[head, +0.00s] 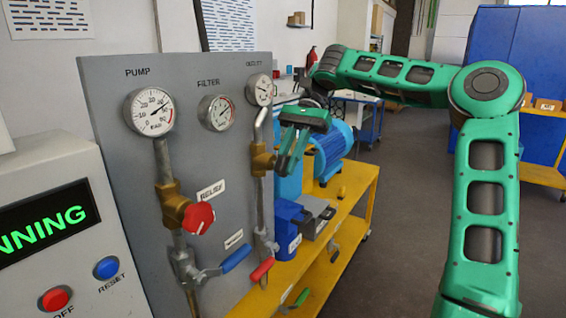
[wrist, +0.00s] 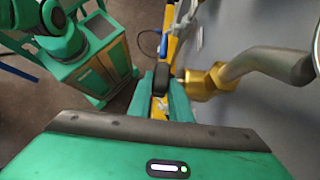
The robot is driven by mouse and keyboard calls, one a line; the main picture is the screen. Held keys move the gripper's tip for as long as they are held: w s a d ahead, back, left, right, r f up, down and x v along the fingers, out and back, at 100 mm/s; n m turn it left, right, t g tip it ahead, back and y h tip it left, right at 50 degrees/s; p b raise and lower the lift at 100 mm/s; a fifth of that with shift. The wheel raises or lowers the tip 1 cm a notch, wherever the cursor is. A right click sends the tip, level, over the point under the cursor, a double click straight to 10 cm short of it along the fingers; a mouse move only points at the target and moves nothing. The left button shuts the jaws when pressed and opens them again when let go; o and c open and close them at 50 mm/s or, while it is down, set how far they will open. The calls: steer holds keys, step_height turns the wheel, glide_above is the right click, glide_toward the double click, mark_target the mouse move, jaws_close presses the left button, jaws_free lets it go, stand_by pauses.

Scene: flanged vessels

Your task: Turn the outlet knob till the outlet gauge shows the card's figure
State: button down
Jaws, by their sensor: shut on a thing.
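The outlet gauge (head: 262,90) is the small round dial at the top right of the grey panel; its needle is too small to read surely. Below it, a brass valve body (head: 262,160) sits on the outlet pipe and also shows in the wrist view (wrist: 205,83). My gripper (head: 284,163) is at the right of this valve. In the wrist view my gripper (wrist: 162,96) is shut on the dark outlet knob (wrist: 160,80), with a finger on each side. The fingers hide most of the knob in the head view. I cannot make out a card with a figure.
The pump gauge (head: 150,111) and filter gauge (head: 216,112) are to the left. A red relief knob (head: 199,218), a blue lever (head: 236,259) and a red lever (head: 262,269) stick out below. A yellow bench (head: 350,190) with a blue motor (head: 333,150) stands behind; floor is open at right.

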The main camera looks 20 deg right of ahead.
steer(key=shift+w+f+g+y, duration=0.1)
steer(key=shift+f+g+y, duration=0.05)
steer(key=shift+g+y, duration=0.5)
steer(key=shift+f+g+y, duration=0.1)
steer(key=shift+g+y, duration=0.35)
steer(key=shift+y, duration=0.4)
steer(key=c, duration=1.9)
jaws_free()
steer(key=shift+f, duration=0.1)
